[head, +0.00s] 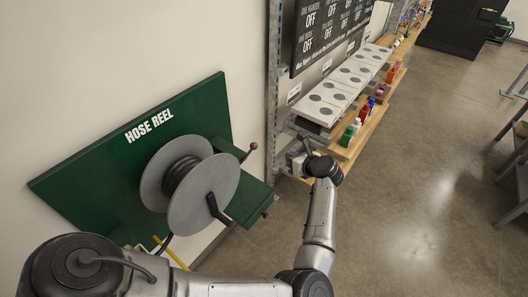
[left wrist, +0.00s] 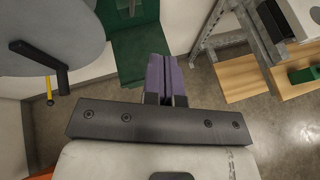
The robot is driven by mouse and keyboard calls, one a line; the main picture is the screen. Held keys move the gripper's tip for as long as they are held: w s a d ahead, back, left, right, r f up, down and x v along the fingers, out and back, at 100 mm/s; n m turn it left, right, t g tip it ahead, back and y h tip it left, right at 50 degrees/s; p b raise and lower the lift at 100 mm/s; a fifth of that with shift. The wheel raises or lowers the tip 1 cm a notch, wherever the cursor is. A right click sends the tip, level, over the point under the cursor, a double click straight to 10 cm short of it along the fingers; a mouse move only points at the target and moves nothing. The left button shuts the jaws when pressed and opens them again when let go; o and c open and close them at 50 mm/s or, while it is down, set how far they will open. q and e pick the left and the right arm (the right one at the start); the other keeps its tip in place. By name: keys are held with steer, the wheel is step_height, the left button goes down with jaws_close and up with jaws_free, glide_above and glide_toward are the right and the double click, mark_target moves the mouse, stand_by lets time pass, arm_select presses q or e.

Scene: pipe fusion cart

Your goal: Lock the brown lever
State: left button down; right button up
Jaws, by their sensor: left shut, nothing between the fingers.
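The brown lever (head: 251,148) is a short dark rod with a round brown knob. It stands tilted up to the right at the green hose reel mount, behind the grey reel in the head view. My left gripper (head: 299,157) is to the right of the lever and apart from it, near the shelf upright. In the left wrist view my left gripper's purple fingers (left wrist: 166,78) are together with nothing between them, over the green bracket's edge. The brown knob cannot be made out there. My right gripper is not in view.
The grey hose reel (head: 205,192) has a black crank handle (head: 216,209) facing out. The green board (head: 85,180) is against the wall. A metal upright (head: 275,90) and wooden shelves with bottles (head: 349,134) stand close to my left gripper.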

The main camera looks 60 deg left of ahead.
arm_select(q)
steer(key=n, duration=0.1)
steer(key=s+n+g, duration=0.1)
steer(key=s+n+g+h, duration=0.1)
steer(key=shift+d+f, duration=0.35)
steer(key=p, duration=0.3)
glide_toward(249, 152)
steer(key=a+f, duration=0.1)
steer(key=shift+w+a+r, duration=0.1)
steer(key=shift+w+a, duration=0.05)
steer(key=shift+a, duration=0.75)
steer(key=shift+r+p, duration=0.1)
steer(key=shift+p, duration=0.2)
